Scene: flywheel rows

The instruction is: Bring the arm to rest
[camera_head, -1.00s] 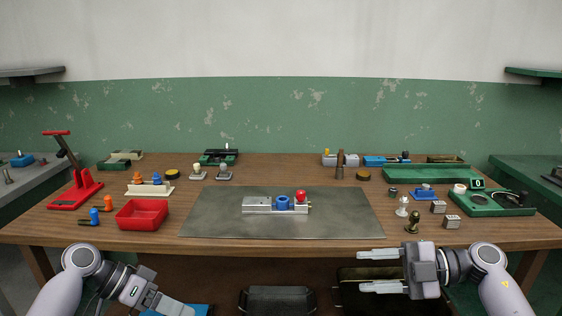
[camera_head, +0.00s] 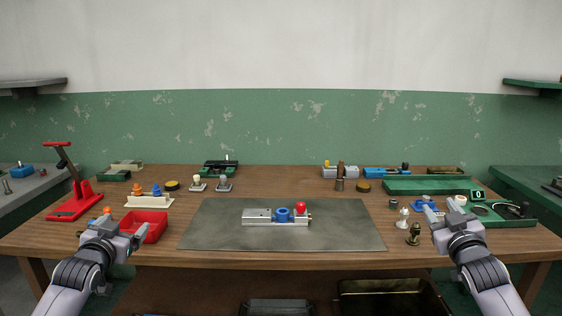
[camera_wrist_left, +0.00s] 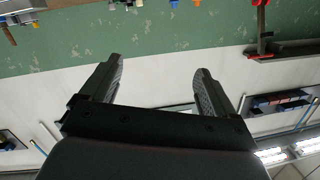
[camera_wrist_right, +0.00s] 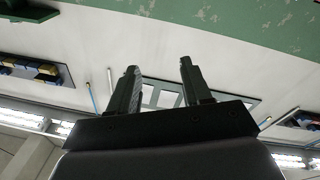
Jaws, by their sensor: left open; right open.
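My left gripper (camera_head: 121,231) is raised at the front left of the bench, in front of the red tray (camera_head: 156,224). In the left wrist view its two fingers (camera_wrist_left: 154,82) are apart with nothing between them. My right gripper (camera_head: 432,212) is raised at the front right, in front of the green tray's right end. In the right wrist view its fingers (camera_wrist_right: 157,80) are also apart and empty. Both wrist cameras look toward the wall, and the picture is upside down.
A grey metal mat (camera_head: 225,232) lies mid-bench, bearing a silver block with a blue ring (camera_head: 283,215) and a red knob (camera_head: 301,207). A red lever press (camera_head: 74,206) stands far left. A green tray (camera_head: 425,186) and small chess-like pieces (camera_head: 413,235) are at right.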

